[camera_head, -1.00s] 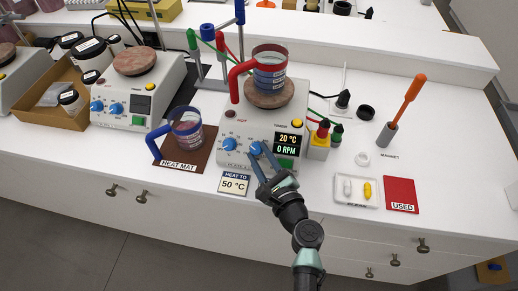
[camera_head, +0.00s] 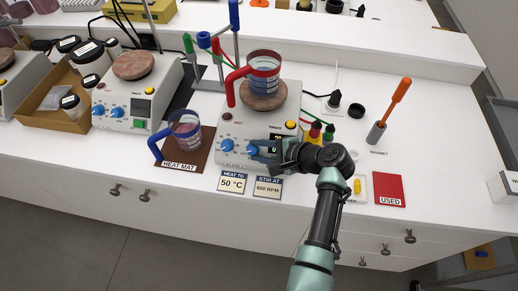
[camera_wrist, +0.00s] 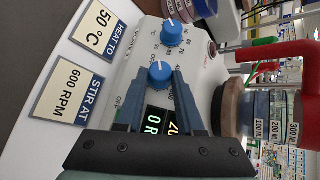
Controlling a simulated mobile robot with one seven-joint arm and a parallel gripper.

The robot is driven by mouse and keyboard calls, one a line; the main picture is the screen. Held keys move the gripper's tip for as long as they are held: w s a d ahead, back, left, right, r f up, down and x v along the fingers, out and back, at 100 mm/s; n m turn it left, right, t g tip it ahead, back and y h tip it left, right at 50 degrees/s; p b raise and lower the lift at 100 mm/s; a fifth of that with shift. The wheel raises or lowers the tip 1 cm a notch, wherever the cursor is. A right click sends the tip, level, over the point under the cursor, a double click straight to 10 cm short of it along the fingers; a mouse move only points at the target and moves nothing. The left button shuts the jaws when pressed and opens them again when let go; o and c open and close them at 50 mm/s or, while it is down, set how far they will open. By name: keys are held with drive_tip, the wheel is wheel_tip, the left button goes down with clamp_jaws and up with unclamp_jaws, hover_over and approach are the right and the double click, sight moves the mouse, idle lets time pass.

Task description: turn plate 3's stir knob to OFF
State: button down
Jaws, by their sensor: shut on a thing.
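The hot plate (camera_head: 228,158) at my gripper is a white unit with two blue knobs, and a beaker with a red handle (camera_head: 264,72) stands on its round top. My gripper (camera_head: 260,150) reaches in from the right and is shut on the right-hand blue knob (camera_head: 251,151), the stir knob. In the wrist view the knob (camera_wrist: 160,74) sits between the two fingertips. Its pointer faces up in that picture. The left-hand blue knob (camera_head: 227,146) is free. The display (camera_wrist: 156,120) is partly covered by a finger; a green 0 shows on it.
Cards reading 50 °C (camera_head: 232,182) and 600 RPM (camera_head: 267,187) lie in front. A blue-handled beaker (camera_head: 185,130) stands on the heat mat (camera_head: 178,165) at left. A second plate (camera_head: 140,100) stands farther left. A red USED mat (camera_head: 389,190) lies at right.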

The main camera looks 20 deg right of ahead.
drive_tip(key=shift+w+r+n+g, duration=0.15)
drive_tip(key=shift+n+g, duration=0.75)
drive_tip(key=shift+n, duration=0.1)
drive_tip(key=c, duration=0.5)
unclamp_jaws()
drive_tip(key=shift+d+r, duration=0.1)
drive_tip(key=v, duration=1.2)
drive_tip(key=shift+d+r+b, duration=0.1)
drive_tip(key=shift+r+b, duration=0.25)
drive_tip(key=shift+b, duration=0.05)
